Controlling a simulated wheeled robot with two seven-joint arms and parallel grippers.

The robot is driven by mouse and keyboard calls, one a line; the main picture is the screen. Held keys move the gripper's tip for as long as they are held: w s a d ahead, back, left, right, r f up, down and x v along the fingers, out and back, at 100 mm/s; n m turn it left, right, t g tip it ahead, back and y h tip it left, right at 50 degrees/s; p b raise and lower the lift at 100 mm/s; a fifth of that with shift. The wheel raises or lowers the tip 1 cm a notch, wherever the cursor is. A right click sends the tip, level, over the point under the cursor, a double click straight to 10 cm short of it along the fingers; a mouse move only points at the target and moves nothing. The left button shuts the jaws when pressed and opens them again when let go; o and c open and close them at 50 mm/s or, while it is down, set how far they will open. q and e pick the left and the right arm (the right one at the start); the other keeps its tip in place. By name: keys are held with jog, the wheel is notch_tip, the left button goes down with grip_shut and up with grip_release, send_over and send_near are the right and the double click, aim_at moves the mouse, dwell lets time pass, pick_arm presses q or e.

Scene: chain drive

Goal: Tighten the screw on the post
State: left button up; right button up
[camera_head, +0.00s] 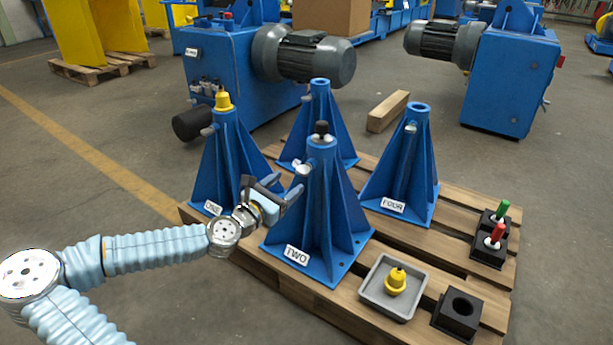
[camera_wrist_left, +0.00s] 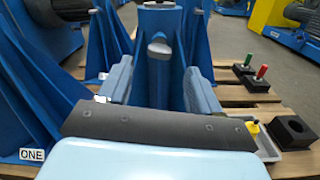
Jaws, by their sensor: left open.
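Post TWO (camera_head: 318,215) is a blue ribbed stand with a black knob (camera_head: 321,130) in its top. A pale grey screw (camera_head: 302,168) sticks out of its upper side. The screw also shows in the left wrist view (camera_wrist_left: 159,48), above and beyond the fingertips. My left gripper (camera_head: 292,192) is open and empty, beside post TWO and a little below the screw. In the left wrist view its fingers (camera_wrist_left: 160,85) stand either side of the screw's line, apart from it. My right gripper is not in view.
Post ONE (camera_head: 224,160) with a yellow plug, post FOUR (camera_head: 405,170) and an empty-topped post (camera_head: 318,110) stand around on the pallet (camera_head: 425,245). A grey tray (camera_head: 378,300) holds a yellow plug. Black blocks (camera_head: 456,315) sit at the right, two holding green and red pieces.

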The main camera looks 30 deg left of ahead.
aim_at(300, 173)
pick_arm(q)
jog(key=w, duration=0.2)
jog(key=w+b, duration=0.1)
jog(key=w, duration=0.5)
jog(key=shift+w+d, duration=0.1)
jog(key=shift+d, duration=0.2)
jog(key=c, duration=1)
jog(key=shift+c, duration=0.2)
